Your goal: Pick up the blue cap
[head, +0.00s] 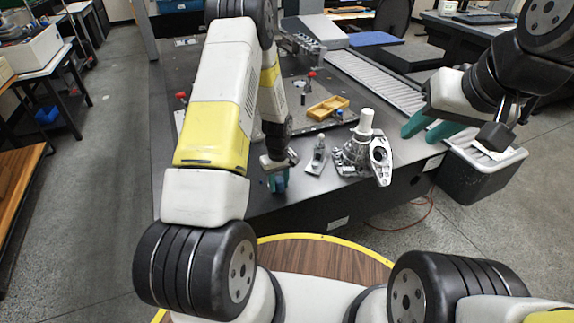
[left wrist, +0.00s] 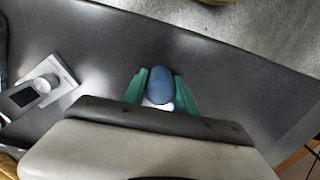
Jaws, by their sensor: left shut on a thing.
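The blue cap (left wrist: 160,84) is a smooth, rounded blue piece between the two teal fingers of my left gripper (left wrist: 160,92) in the left wrist view. The fingers are shut on its sides, and a small white patch shows just below it. In the head view my left gripper (head: 278,182) points down at the near edge of the dark table, and the cap cannot be told apart from the fingers there. My right gripper (head: 421,132) has its teal fingers apart and empty, over the right part of the table.
A grey metal casting (head: 353,156) with a white cylinder stands right of my left gripper. A small grey device (head: 317,158) sits between them. A yellow tray (head: 327,108) lies farther back. A grey bin (head: 482,181) stands at the table's right end. The dark table (head: 235,203) has bare room near its front edge.

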